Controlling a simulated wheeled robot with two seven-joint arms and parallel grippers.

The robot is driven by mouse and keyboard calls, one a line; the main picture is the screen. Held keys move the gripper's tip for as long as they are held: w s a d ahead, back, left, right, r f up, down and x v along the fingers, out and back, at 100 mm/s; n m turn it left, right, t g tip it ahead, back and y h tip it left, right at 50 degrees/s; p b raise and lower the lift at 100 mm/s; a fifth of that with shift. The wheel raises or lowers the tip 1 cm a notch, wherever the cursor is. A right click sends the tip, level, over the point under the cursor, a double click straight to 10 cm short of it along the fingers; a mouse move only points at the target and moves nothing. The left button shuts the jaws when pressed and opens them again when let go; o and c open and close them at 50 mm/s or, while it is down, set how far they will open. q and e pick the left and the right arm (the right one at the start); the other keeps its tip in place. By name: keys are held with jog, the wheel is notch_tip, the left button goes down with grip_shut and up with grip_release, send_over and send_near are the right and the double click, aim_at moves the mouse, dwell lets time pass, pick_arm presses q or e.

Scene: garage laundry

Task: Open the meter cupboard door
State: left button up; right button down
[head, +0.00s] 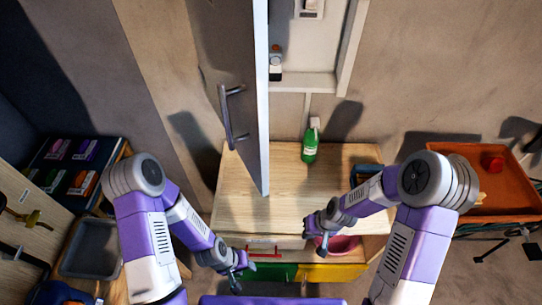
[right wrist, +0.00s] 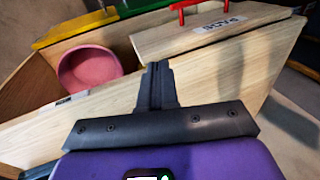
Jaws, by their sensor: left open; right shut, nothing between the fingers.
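The meter cupboard door (head: 230,75) stands swung out from the wall, seen nearly edge-on in the head view. Its grey bar handle (head: 229,115) is on the face toward the left. Part of the cupboard's inside (head: 305,60) shows right of the door, with small devices in it. My left gripper (head: 241,266) is open and empty, low in front of the bench and well below the handle. My right gripper (head: 316,240) is shut and empty near the bench's front edge; its closed fingers also show in the right wrist view (right wrist: 157,85). Neither gripper touches the door.
A green spray bottle (head: 310,147) stands on the wooden bench (head: 285,180), right of the door. A pink bowl (right wrist: 88,72) sits in an open compartment beside a wooden lid with a red handle (right wrist: 193,8). An orange tray (head: 490,200) is at the right; a grey bin (head: 90,248) is at the left.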

jog(key=w+a+r+n+p, duration=0.1)
jog(key=w+r, duration=0.3)
jog(key=r, duration=0.5)
jog(key=w+r+n+p, duration=0.1)
jog(key=w+r, duration=0.2)
jog(key=r, duration=0.5)
jog(key=s+a+r+n+y+p, duration=0.1)
jog(key=s+r+n+y, duration=0.15)
jog(key=r, duration=0.95)
jog(key=s+a+r+n+y+p, duration=0.1)
jog(key=r+n+p, duration=0.15)
jog(key=r, duration=1.05)
jog(key=a+r+x, duration=0.1)
jog(key=a+x, duration=0.1)
jog(key=x, duration=1)
jog(key=shift+s+r, duration=0.25)
jog(key=shift+s, duration=0.45)
jog(key=shift+a, duration=0.15)
